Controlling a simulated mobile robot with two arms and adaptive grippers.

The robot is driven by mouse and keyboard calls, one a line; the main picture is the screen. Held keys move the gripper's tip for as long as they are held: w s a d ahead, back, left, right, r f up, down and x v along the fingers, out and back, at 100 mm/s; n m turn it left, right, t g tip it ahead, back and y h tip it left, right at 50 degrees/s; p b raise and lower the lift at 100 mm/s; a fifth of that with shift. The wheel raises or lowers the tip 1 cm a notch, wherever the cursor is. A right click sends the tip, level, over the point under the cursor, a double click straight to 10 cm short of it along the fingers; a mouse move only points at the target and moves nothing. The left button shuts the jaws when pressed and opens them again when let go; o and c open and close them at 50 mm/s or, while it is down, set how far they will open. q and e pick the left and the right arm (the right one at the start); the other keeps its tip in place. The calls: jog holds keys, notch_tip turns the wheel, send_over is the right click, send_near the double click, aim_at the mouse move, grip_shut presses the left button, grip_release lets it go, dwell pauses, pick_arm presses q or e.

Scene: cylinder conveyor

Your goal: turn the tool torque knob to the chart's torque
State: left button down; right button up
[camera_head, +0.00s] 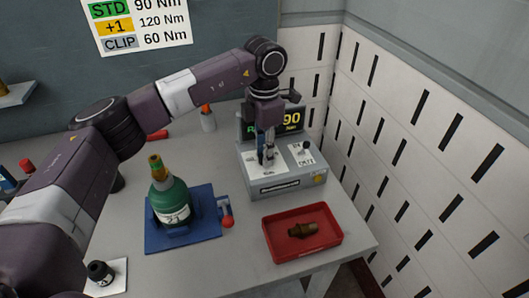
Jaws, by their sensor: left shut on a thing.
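The torque box (285,184) is a grey unit with a white top panel at the back right of the table. My left gripper (267,160) reaches down from above and is shut on the torque knob, which its fingers mostly hide. The dark display (291,120) behind it reads 90 in yellow, with green text partly covered by my arm. The wall chart (137,22) lists STD 90 Nm, +1 120 Nm and CLIP 60 Nm. My right gripper is not in view.
A green bottle-shaped part (170,197) stands on a blue plate (205,228), with a red-handled piece (227,215) beside it. A red tray (275,243) holds a brown fitting (303,230). A slotted white wall (440,120) bounds the right side.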

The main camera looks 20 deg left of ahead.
pick_arm(q)
jog(key=shift+r, duration=0.1)
jog(key=c, duration=1.7)
grip_release()
jog(key=shift+o, duration=0.2)
notch_tip(320, 180, up, 12)
